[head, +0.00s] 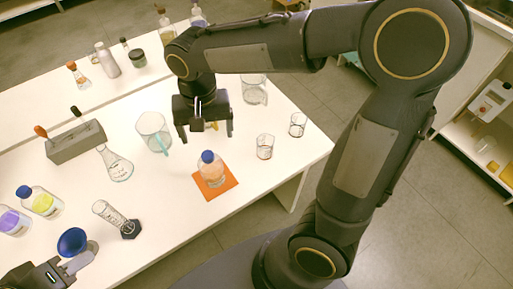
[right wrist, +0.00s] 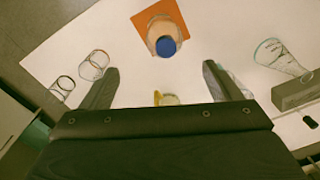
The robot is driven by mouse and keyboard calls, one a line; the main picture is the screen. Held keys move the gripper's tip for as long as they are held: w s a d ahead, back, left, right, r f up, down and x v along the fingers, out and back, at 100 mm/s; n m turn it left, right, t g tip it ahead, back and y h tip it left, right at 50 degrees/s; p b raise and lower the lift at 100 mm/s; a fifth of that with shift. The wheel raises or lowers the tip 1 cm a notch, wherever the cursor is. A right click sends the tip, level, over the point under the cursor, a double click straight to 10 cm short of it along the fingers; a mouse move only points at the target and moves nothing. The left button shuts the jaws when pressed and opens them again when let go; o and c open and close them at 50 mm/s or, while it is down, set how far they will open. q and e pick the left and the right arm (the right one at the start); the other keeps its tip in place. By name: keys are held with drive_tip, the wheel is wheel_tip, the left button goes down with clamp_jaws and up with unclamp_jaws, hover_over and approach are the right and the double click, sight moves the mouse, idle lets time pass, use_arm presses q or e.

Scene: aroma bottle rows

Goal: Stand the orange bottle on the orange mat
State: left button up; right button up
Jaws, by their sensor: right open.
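The orange bottle (head: 210,170), clear with orange liquid and a blue cap, stands upright on the orange mat (head: 222,187) near the table's right part. In the right wrist view the bottle's blue cap (right wrist: 166,46) shows over the orange mat (right wrist: 160,13). My right gripper (head: 206,136) is open and empty, above the table and behind the bottle, apart from it. Its two fingers also show in the right wrist view (right wrist: 160,82). My left gripper (head: 66,268) is at the lower left, beside a dark blue round thing; its jaws are not clear.
A beaker (head: 154,132) and a flask (head: 116,164) stand left of the mat, and two small glasses (head: 265,146) (head: 298,125) stand right. A measuring cylinder (head: 112,215), a grey block (head: 75,141), and bottles with yellow (head: 43,204) and purple (head: 12,222) contents stand further left.

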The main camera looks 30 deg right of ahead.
drive_tip(key=s+d+n+t+y, duration=0.1)
drive_tip(key=s+d+t, duration=0.1)
drive_tip(key=s+d, duration=0.2)
drive_tip(key=s+d+r+n+t+y, duration=0.1)
drive_tip(key=s+d+t+y, duration=0.1)
drive_tip(key=s, duration=0.9)
drive_tip(key=shift+s+d+t, duration=0.15)
drive_tip(key=shift+d+t, duration=0.55)
drive_tip(key=shift+d, duration=0.35)
